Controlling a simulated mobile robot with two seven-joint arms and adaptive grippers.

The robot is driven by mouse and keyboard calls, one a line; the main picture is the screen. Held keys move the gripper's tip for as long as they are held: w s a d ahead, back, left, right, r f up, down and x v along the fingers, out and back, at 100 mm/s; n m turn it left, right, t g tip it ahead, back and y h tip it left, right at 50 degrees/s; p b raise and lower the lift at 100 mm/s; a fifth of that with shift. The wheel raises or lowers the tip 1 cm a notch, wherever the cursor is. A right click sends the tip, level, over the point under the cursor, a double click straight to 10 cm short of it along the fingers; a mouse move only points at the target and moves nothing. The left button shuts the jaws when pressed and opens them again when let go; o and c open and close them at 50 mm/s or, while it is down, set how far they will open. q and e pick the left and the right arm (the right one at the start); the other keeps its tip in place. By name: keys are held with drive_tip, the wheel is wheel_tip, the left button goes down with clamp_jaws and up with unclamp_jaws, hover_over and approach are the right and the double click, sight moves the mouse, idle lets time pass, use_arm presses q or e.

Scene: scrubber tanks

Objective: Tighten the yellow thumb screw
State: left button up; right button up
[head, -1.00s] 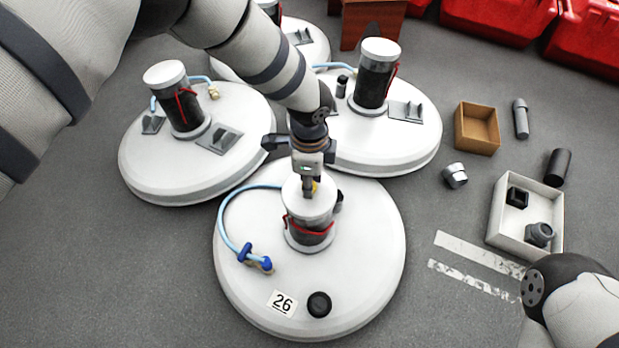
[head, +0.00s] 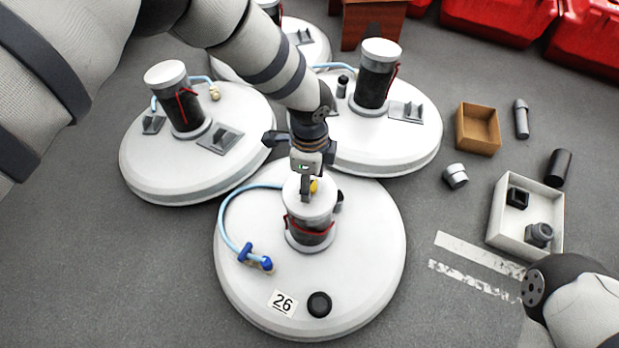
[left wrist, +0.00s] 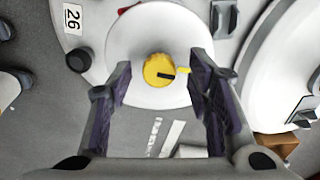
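The yellow thumb screw (head: 314,187) sits on the white cap (head: 300,207) of the canister on the front tank (head: 365,270), which is labelled 26. In the left wrist view the thumb screw (left wrist: 158,70) is a round yellow knob with a dark mark and a small yellow tab pointing right. My left gripper (head: 306,190) is over the cap and points down. In the left wrist view its two fingers (left wrist: 160,82) are apart, one on each side of the knob, with gaps showing. My right gripper is out of view.
A blue hose (head: 222,218) curves along the front tank's left side. A white tray (head: 497,215) and brown box (head: 478,130) lie at right. My right arm is at lower right.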

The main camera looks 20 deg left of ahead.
use_arm(q)
drive_tip(key=shift+r, duration=0.1)
wheel_tip(320, 180, up, 12)
idle(0.4)
